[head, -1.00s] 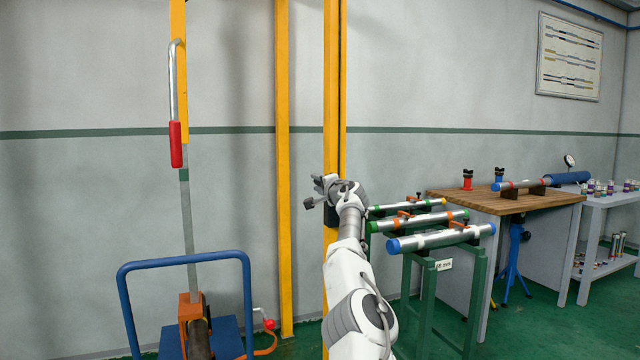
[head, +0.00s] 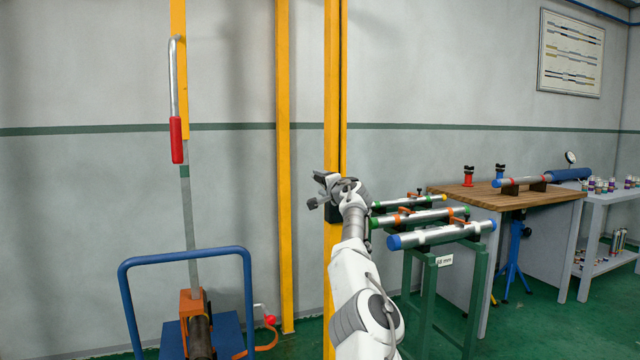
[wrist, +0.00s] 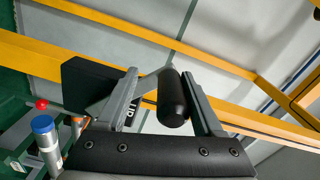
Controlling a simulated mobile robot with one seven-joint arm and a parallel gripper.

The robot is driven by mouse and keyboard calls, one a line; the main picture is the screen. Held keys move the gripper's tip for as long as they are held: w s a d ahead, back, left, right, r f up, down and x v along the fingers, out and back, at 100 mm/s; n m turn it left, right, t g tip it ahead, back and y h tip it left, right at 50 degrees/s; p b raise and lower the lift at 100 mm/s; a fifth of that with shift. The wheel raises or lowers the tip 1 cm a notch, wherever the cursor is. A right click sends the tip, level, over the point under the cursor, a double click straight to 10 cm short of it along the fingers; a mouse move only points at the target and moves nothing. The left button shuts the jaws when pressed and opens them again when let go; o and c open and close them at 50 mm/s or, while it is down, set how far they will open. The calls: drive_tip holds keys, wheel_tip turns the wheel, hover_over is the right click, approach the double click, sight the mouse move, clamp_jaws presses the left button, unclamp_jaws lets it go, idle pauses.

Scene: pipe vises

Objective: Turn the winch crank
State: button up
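My gripper (wrist: 160,73) is open, with its two grey fingers on either side of a black cylindrical handle (wrist: 173,98), which looks like the winch crank's grip. The handle lies close to the right finger in the wrist view, with a gap to the left finger; whether it touches is unclear. A black box (wrist: 85,85), apparently the winch body, sits at the yellow post beside the left finger. In the head view my gripper (head: 318,188) is at the yellow post (head: 333,100), in front of the dark box (head: 333,212).
Pipes with coloured ends (head: 440,236) rest on a green stand (head: 424,300) right of my arm. A wooden-topped bench (head: 530,198) stands farther right. A blue-framed cart (head: 185,257) with a tall red-gripped lever (head: 176,140) stands at the left.

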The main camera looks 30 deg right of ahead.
drive_tip(key=shift+w+a+r, duration=0.1)
drive_tip(key=shift+a, duration=0.1)
drive_tip(key=shift+a+b, duration=0.1)
drive_tip(key=shift+b, duration=0.25)
drive_tip(key=s+b, duration=0.1)
drive_tip(key=s, duration=0.1)
drive_tip(key=b, duration=0.1)
drive_tip(key=shift+s+a+b, duration=0.25)
drive_tip(key=shift+s+b, duration=0.1)
drive_tip(key=shift+s, duration=0.05)
drive_tip(key=shift+s+d+f, duration=0.1)
drive_tip(key=shift+s+f, duration=0.35)
drive_tip(key=shift+f, duration=0.15)
drive_tip(key=s+a+r, duration=0.1)
drive_tip(key=s+a, duration=0.1)
drive_tip(key=s, duration=1.1)
drive_tip(key=shift+s+a, duration=0.2)
drive_tip(key=shift+s, duration=0.05)
drive_tip(key=shift+r, duration=0.1)
